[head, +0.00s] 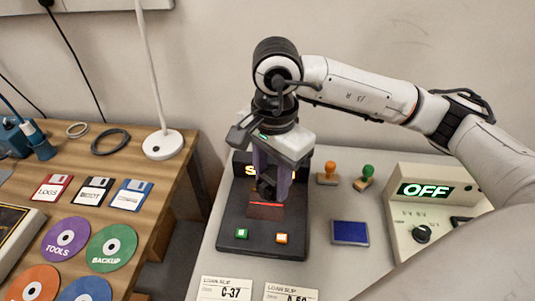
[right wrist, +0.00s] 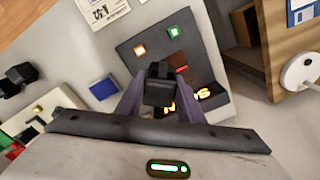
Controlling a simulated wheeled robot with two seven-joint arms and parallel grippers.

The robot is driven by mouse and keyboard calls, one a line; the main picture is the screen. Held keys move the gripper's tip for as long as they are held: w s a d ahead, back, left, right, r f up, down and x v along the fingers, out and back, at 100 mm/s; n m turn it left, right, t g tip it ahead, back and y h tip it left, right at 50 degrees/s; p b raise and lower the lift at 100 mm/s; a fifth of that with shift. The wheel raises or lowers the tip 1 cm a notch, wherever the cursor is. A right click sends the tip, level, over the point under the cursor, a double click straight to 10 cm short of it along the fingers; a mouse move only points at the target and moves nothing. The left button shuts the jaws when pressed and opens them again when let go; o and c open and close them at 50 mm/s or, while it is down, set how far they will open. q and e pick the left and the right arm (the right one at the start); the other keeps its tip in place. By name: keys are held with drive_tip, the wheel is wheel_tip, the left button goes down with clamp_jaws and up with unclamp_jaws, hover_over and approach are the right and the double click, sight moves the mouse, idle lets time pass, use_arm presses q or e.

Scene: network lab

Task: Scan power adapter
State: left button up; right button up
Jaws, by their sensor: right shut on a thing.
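My right gripper (head: 268,180) is shut on a black power adapter (head: 266,189), pointing down over the dark scanner (head: 232,217). In the right wrist view the adapter (right wrist: 159,88) sits between the two purple-grey fingers of the gripper (right wrist: 160,98). A red line glows on the scanner's window (head: 265,211), just below the adapter. I cannot tell whether the adapter touches the window. The scanner's lit yellow display is mostly hidden behind the gripper. A green button (head: 241,234) and an orange button (head: 282,238) are on its front. My left gripper is not in view.
Loan slips (head: 226,289) lie in front of the scanner. An orange stamp (head: 328,173), a green stamp (head: 365,176) and a blue pad (head: 350,233) stand to its right. A box with an OFF display (head: 424,190) is farther right. A wooden table (head: 175,185) with discs and floppies is left.

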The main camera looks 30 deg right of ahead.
drive_tip(key=m, duration=0.4)
drive_tip(key=w+m, duration=0.1)
drive_tip(key=shift+w+d+r+m+p, duration=0.1)
drive_tip(key=shift+r+m+p, duration=0.15)
drive_tip(key=shift+m+p, duration=0.15)
drive_tip(key=m, duration=0.3)
drive_tip(key=shift+w, duration=0.25)
drive_tip(key=w+f+m, duration=0.1)
drive_tip(key=f+m, duration=0.1)
drive_tip(key=m, duration=0.4)
drive_tip(key=w+d+f+m, duration=0.1)
drive_tip(key=f+m, duration=0.1)
drive_tip(key=m, duration=0.5)
drive_tip(key=w+f+m, duration=0.1)
drive_tip(key=f+m, duration=0.2)
drive_tip(key=m, duration=0.3)
drive_tip(key=shift+d+m+b, duration=0.15)
drive_tip(key=shift+m+b, duration=0.15)
